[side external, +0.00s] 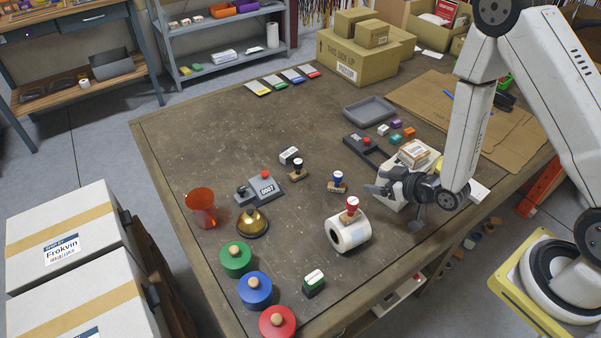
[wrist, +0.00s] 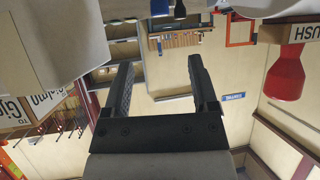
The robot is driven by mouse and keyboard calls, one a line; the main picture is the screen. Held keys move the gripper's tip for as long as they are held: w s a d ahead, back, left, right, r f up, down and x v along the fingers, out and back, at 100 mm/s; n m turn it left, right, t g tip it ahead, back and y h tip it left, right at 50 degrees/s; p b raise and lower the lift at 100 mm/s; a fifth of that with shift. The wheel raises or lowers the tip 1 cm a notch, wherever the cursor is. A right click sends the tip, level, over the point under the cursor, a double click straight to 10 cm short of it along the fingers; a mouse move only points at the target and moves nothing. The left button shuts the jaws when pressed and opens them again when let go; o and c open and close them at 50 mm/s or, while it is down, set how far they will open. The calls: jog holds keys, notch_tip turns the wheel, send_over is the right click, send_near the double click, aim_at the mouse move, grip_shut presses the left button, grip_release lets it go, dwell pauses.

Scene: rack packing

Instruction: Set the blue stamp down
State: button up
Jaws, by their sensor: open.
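The blue stamp (side external: 337,179) stands upright on the table on its wooden base, with its blue handle on top. My gripper (side external: 371,188) is just to its right, low over the table and pointing left. Its fingers are apart with nothing between them, and a small gap shows between the fingertips and the stamp. In the wrist view the open fingers (wrist: 160,85) are clear, and a blue part (wrist: 160,8), likely the stamp, shows at the top edge, cut off by the frame.
A red-handled stamp (side external: 352,204) stands on a white roll (side external: 350,237) in front; its handle shows at the right of the wrist view (wrist: 287,73). A black-handled stamp (side external: 298,166) stands to the left.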

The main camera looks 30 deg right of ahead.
jog(key=shift+w+r, duration=0.1)
jog(key=shift+r, duration=0.05)
jog(key=s+r+m+g+h, duration=0.2)
jog(key=s+r+g, duration=0.7)
jog(key=r, duration=0.3)
jog(key=shift+s+r, duration=0.25)
jog(key=shift+s, duration=0.35)
